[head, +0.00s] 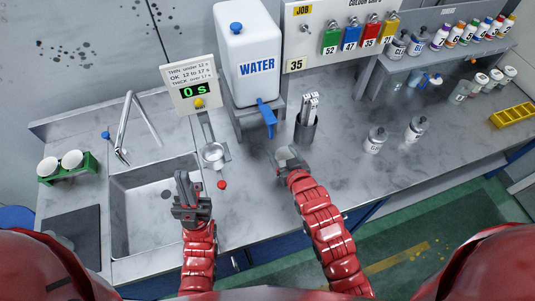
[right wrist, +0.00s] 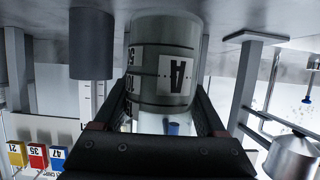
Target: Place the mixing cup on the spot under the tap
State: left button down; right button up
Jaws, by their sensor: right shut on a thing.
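The mixing cup (right wrist: 165,60) is a translucent grey cup with a printed A and side markings. My right gripper (head: 287,166) is shut on it, with one finger on each side in the right wrist view (right wrist: 170,115). In the head view the cup (head: 289,153) is near the bench, just right of and in front of the blue tap (head: 268,118) of the water tank (head: 247,60). I cannot tell whether it touches the bench. The spot under the tap is not clearly visible. My left gripper (head: 186,192) is by the sink's right edge; its finger gap is unclear.
The sink (head: 155,205) is at left.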

jog(key=w+a, duration=0.1)
jog(key=w, duration=0.1)
jog(key=w+a, duration=0.2)
jog(key=shift+a+f, duration=0.2)
jog(key=shift+a, duration=0.1)
jog(key=shift+w+a, duration=0.25)
jog(key=shift+a, duration=0.1)
jog(key=f, duration=0.3)
jog(key=shift+w+a+f+b, duration=0.1)
jog(key=shift+w+f+b, duration=0.1)
jog(key=shift+f+b, duration=0.15)
